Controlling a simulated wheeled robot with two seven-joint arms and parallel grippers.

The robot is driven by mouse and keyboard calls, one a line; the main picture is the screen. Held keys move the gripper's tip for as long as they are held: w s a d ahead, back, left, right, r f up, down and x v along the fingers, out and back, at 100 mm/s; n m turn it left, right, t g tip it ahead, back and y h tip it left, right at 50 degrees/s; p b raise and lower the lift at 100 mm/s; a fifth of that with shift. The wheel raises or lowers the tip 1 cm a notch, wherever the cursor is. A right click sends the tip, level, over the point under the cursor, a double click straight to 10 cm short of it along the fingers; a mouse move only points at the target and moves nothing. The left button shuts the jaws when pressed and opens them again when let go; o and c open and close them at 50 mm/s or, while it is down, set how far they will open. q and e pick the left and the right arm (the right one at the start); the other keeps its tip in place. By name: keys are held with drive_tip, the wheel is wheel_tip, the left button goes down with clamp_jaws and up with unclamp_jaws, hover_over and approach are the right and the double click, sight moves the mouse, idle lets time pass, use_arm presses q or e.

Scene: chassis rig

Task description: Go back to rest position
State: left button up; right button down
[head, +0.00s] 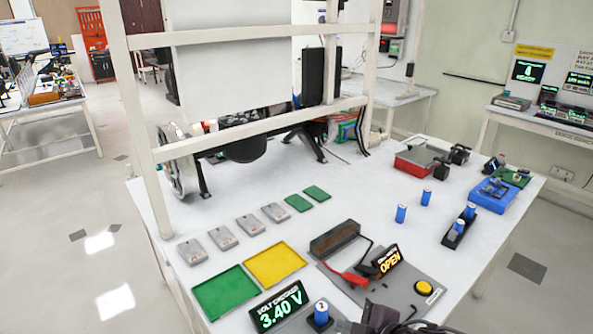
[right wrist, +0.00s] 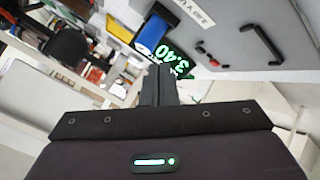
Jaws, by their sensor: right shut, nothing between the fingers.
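My right gripper (head: 376,314) shows at the bottom edge of the head view, partly cut off, just right of the volt checker. In the right wrist view its two dark fingers (right wrist: 160,72) are together with nothing between them. The volt checker (head: 279,309) reads 3.40 V, and a blue cell (head: 321,311) stands upright beside its display. The checker's green digits (right wrist: 183,64) also show past the fingertips in the right wrist view. My left gripper is not in view.
The white table (head: 350,195) holds a green tray (head: 226,291), a yellow tray (head: 275,263), several grey cases (head: 222,237), a tester panel (head: 410,290) with an OPEN sign, loose blue cells (head: 401,213) and a blue box (head: 492,195). A white frame (head: 140,120) rises at the left.

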drive_tip(key=s+d+f+m+h, duration=0.1)
drive_tip(key=s+d+m+h, duration=0.1)
drive_tip(key=m, duration=0.1)
drive_tip(key=s+d+m+g+h, duration=0.1)
drive_tip(key=s+d+m, duration=0.1)
drive_tip(key=m, duration=0.2)
drive_tip(key=s+d+f+m+h, duration=0.1)
drive_tip(key=s+m+h, duration=0.1)
drive_tip(key=s+m, duration=0.1)
drive_tip(key=shift+s+d+f+m+h, duration=0.1)
drive_tip(key=shift+d+f+m+h, duration=0.2)
drive_tip(key=shift+d, duration=0.1)
drive_tip(key=s+d+f+m+g, duration=0.3)
drive_tip(key=s+g, duration=0.1)
drive_tip(key=s, duration=0.3)
wheel_tip(320, 180, down, 28)
drive_tip(key=s+f+g, duration=0.1)
drive_tip(key=s, duration=0.1)
drive_tip(key=s+d+f+g, duration=0.1)
drive_tip(key=s+d+f, duration=0.2)
drive_tip(key=s+f, duration=1.5)
drive_tip(key=shift+s+d+f+h, duration=0.2)
drive_tip(key=shift+s+f+h, duration=0.2)
drive_tip(key=shift+s, duration=0.5)
